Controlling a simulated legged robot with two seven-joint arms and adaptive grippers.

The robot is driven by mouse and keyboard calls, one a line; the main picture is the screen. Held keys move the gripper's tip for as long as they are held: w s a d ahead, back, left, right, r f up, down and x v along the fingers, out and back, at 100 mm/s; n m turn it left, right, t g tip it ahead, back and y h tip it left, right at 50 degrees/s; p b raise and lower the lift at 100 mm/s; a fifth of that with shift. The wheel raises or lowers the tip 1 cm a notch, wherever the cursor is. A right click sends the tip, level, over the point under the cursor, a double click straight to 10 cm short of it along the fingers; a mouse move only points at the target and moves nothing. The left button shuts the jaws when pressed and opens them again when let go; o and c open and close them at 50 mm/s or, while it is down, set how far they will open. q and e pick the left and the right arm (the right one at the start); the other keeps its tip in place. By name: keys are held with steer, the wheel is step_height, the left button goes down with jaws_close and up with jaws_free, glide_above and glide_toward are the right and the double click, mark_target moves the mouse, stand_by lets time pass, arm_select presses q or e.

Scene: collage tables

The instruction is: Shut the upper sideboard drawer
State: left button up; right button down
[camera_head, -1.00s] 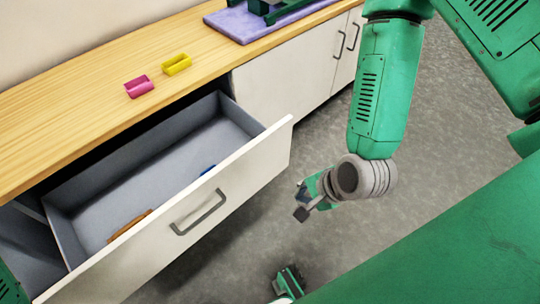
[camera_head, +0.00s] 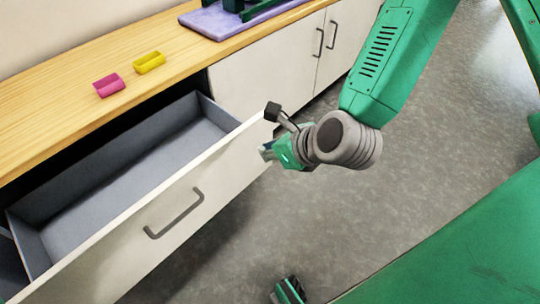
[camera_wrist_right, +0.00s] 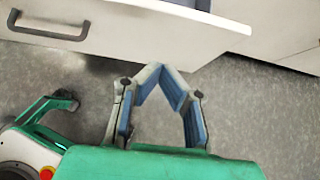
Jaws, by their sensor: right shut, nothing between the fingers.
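The upper sideboard drawer (camera_head: 165,215) is pulled well out in the head view, its pale front facing me with a grey bar handle (camera_head: 173,213). Its grey inside shows in part; the floor close behind the front is hidden. In the right wrist view, the drawer front (camera_wrist_right: 160,30) crosses the top, with its handle at upper left. My right gripper (camera_head: 267,150) is by the right end of the drawer front, on its outer side; I cannot tell whether it touches. In the right wrist view its fingertips (camera_wrist_right: 164,76) meet, with nothing between them. My left gripper is not clearly in view.
On the wooden sideboard top (camera_head: 60,125) lie a pink holder (camera_head: 109,86) and a yellow holder (camera_head: 149,63). A purple mat (camera_head: 205,22) bears a dark green object. Shut cupboard doors (camera_head: 285,65) stand right of the drawer. Grey floor (camera_head: 400,185) is open to the right.

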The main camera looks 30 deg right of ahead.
mark_target(233, 142)
steer(key=b+x, duration=0.1)
steer(key=x, duration=0.2)
steer(key=b+x, duration=0.1)
steer(key=x, duration=0.2)
steer(key=w+r+b+x, duration=0.1)
steer(key=x, duration=0.2)
steer(key=shift+w+a, duration=0.2)
steer(key=shift+a, duration=0.05)
steer(key=shift+w+a+b, duration=0.35)
steer(key=shift+w, duration=0.35)
arm_select(q)
step_height(233, 142, down, 5)
steer(key=shift+r, duration=0.2)
arm_select(e)
steer(key=shift+w, duration=0.1)
